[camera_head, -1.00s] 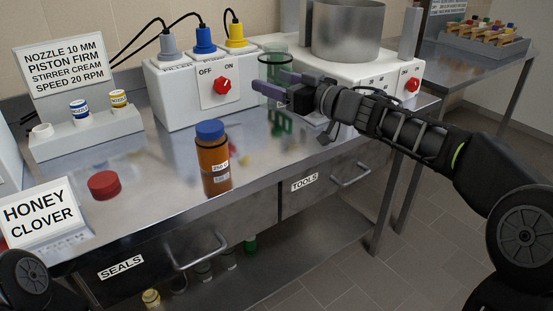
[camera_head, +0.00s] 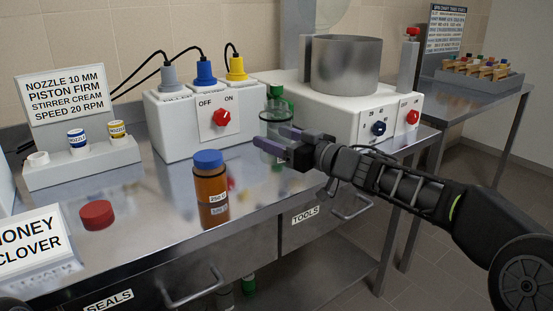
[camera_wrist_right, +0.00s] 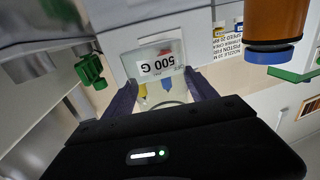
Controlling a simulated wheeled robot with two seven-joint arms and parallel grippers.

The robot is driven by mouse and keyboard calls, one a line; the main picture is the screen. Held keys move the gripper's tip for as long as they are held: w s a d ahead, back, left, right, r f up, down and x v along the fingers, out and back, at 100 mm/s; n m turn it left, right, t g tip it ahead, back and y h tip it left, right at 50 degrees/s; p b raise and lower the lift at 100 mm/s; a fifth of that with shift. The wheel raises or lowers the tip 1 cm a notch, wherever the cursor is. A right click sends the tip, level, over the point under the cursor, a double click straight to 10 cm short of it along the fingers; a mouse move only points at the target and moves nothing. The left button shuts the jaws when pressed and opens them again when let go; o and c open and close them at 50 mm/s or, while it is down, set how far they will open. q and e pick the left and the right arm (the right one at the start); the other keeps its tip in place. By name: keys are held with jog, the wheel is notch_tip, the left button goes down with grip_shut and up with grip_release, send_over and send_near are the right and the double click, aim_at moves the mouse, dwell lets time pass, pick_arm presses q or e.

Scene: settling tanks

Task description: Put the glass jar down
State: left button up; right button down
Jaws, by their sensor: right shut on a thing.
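The clear glass jar (camera_head: 277,117) is upright above the front part of the steel bench (camera_head: 150,215), before the white machine. My right gripper (camera_head: 272,143) is shut around the jar's sides. In the right wrist view the jar (camera_wrist_right: 160,66) sits between the two purple fingers (camera_wrist_right: 160,88), its "500 G" label upside down. The fingers hide part of the jar in the head view. I cannot tell whether its base touches the bench. My left gripper is out of view.
An amber bottle with a blue cap (camera_head: 210,185) stands left of the jar. A red lid (camera_head: 97,214) lies farther left. A switch box (camera_head: 205,122) and a white machine with a steel drum (camera_head: 345,68) stand behind. Bench between bottle and jar is clear.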

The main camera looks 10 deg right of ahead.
jog(key=shift+r, duration=0.2)
jog(key=shift+f+b, duration=1.25)
jog(key=shift+f, duration=0.7)
jog(key=shift+r, duration=0.1)
jog(key=c, duration=0.7)
grip_release()
jog(key=shift+f, duration=0.4)
jog(key=o, duration=0.4)
jog(key=shift+o, duration=0.2)
jog(key=shift+r, duration=0.1)
